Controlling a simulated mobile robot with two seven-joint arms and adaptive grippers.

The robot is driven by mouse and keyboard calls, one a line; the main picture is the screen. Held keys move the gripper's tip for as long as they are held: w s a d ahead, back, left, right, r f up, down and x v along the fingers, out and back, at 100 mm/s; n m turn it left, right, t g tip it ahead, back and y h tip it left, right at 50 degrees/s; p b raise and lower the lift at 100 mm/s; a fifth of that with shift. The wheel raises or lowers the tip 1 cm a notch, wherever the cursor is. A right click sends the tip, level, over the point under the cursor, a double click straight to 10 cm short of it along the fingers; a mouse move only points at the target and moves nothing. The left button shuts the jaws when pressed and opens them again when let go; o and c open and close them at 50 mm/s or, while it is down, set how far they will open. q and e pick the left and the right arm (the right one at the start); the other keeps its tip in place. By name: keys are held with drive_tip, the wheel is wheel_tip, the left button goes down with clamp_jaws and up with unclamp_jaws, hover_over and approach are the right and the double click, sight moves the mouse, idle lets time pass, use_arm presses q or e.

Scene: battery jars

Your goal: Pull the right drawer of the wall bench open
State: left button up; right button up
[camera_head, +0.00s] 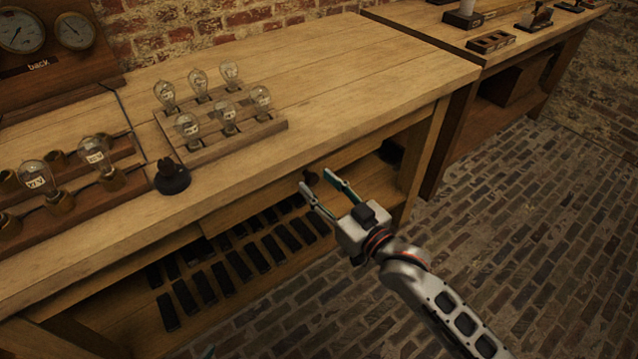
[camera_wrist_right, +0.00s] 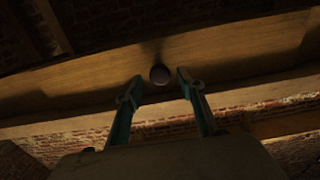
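The wall bench (camera_head: 340,68) is a long wooden bench against the brick wall. The right drawer's front (camera_wrist_right: 90,87) is a plain wooden band under the bench top, seen in the right wrist view. A round dark knob (camera_wrist_right: 160,74) sits on it; it also shows in the head view (camera_head: 310,177). The drawer looks shut. My right gripper (camera_head: 316,179) is open at the bench front, its fingertips either side of the knob. In the right wrist view the fingers (camera_wrist_right: 160,79) show gaps to it.
A wooden rack (camera_head: 275,126) of glass bulbs stands on the bench, with a black knob-like piece (camera_head: 172,178) beside it. Several dark blocks (camera_head: 222,276) lie on the lower shelf. The brick floor (camera_head: 520,220) to the right is clear. Another bench (camera_head: 440,22) stands at back right.

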use_arm(q)
drive_tip(key=shift+d+r, duration=0.1)
drive_tip(key=shift+d, duration=0.05)
use_arm(e)
drive_tip(key=shift+w+a, duration=0.25)
drive_tip(key=shift+w, duration=0.05)
